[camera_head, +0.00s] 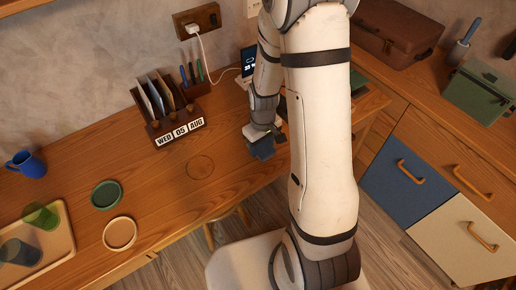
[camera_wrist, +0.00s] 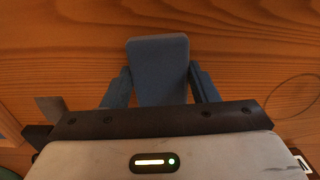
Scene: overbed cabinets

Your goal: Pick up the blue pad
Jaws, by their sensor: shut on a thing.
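The blue pad (camera_wrist: 160,72) is a flat grey-blue block with rounded corners in the wrist view. My gripper (camera_wrist: 161,84) is shut on it, with one dark finger against each side. In the head view the pad (camera_head: 263,150) shows as a small dark blue piece below my gripper (camera_head: 262,136), near the front edge of the wooden desk. My own arm partly covers this area. I cannot tell whether the pad touches the desk.
On the desk (camera_head: 150,180), a letter rack (camera_head: 160,105) with date blocks (camera_head: 180,132), a phone (camera_head: 248,62) and a blue mug (camera_head: 27,164) stand at the back. The desk's middle is clear.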

